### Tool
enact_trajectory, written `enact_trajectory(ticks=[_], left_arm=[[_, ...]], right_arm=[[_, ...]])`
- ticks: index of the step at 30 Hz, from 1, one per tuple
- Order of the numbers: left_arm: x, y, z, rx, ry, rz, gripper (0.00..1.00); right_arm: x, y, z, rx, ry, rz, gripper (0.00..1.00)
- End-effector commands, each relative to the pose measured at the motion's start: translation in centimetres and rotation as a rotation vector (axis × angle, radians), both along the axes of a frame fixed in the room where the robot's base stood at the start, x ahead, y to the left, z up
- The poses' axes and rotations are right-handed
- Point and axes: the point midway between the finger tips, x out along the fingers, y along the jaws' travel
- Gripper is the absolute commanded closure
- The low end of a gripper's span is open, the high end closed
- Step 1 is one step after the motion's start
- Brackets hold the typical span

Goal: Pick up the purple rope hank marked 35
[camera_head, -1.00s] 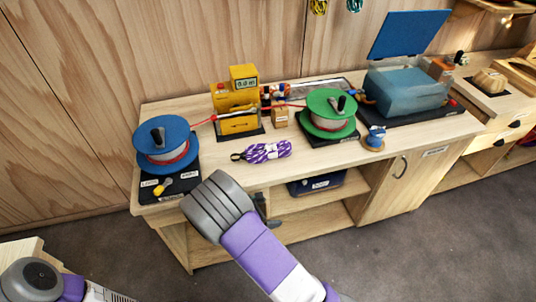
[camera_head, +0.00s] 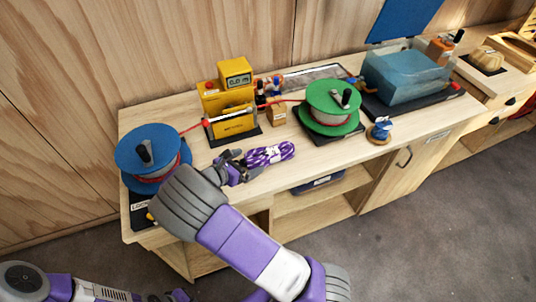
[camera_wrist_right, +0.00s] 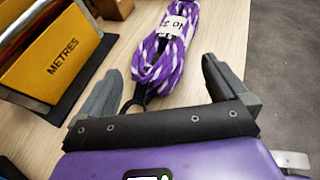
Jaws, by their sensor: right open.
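The purple and white rope hank (camera_head: 268,154) lies on the workbench in front of the yellow meter. In the right wrist view the hank (camera_wrist_right: 158,58) carries a white label, only partly readable, and a dark loop at its near end. My right gripper (camera_head: 238,166) is at the hank's left end, fingers pointing towards it. In the right wrist view the gripper (camera_wrist_right: 163,72) is open, with the hank's near end and loop between or just ahead of its fingers, not clamped. My left gripper is out of view.
A yellow meter (camera_head: 229,101) stands behind the gripper, its METRES panel (camera_wrist_right: 52,62) close to the left finger. A blue reel (camera_head: 137,152) is left, a green reel (camera_head: 331,95) right. A small blue item (camera_head: 380,131) stands farther right. Bare bench lies right of the hank.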

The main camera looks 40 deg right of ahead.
Motion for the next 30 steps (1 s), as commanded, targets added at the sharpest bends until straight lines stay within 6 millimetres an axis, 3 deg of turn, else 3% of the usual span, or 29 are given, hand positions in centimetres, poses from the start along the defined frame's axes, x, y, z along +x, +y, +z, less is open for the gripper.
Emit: enact_trajectory(ticks=[9, 17, 28, 30], left_arm=[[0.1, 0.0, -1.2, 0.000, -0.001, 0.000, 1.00], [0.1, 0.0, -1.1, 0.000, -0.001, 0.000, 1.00], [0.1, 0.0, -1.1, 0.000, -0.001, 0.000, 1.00], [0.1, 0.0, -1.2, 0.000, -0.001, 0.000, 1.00]], right_arm=[[1.0, -3.8, -1.7, 0.000, -0.001, -0.001, 0.00], [1.1, -4.0, -1.6, 0.001, -0.001, 0.001, 0.00], [1.0, -4.0, -1.6, 0.000, -0.001, 0.000, 0.57], [1.1, -4.1, -1.6, -0.001, -0.001, 0.000, 0.58]])
